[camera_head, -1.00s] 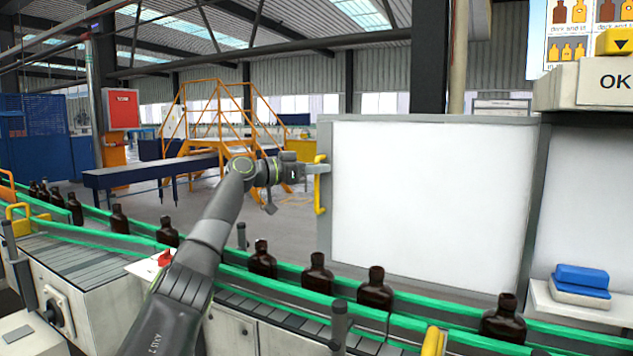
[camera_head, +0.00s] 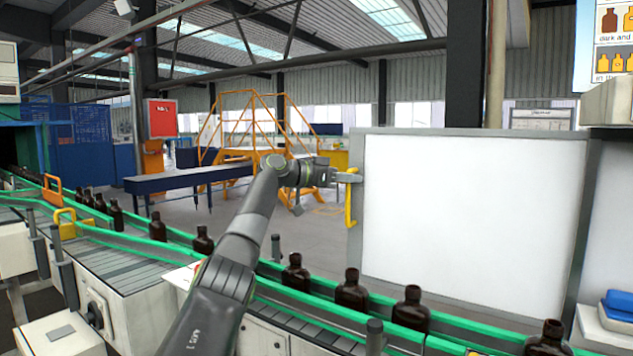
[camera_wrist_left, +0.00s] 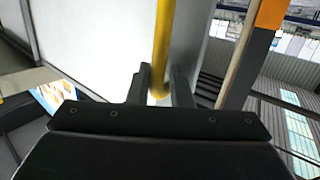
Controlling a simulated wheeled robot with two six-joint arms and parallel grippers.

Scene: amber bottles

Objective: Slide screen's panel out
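The screen's panel (camera_head: 465,222) is a large white sheet in a grey frame, upright behind the conveyor on the right of the head view. A yellow vertical handle (camera_head: 349,205) is on its left edge. My left gripper (camera_head: 347,177) reaches the handle from the left. In the left wrist view the handle (camera_wrist_left: 163,45) passes between the two fingertips (camera_wrist_left: 160,88), which close in on both sides of it. The finger contact is partly hidden there. My right gripper is in neither view.
A green-railed conveyor (camera_head: 330,312) with several amber bottles (camera_head: 351,291) runs below my left arm and in front of the panel. Blue blocks (camera_head: 618,304) lie on a shelf at right. Yellow stairs (camera_head: 265,135) stand behind. Open floor (camera_head: 310,230) lies left of the panel.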

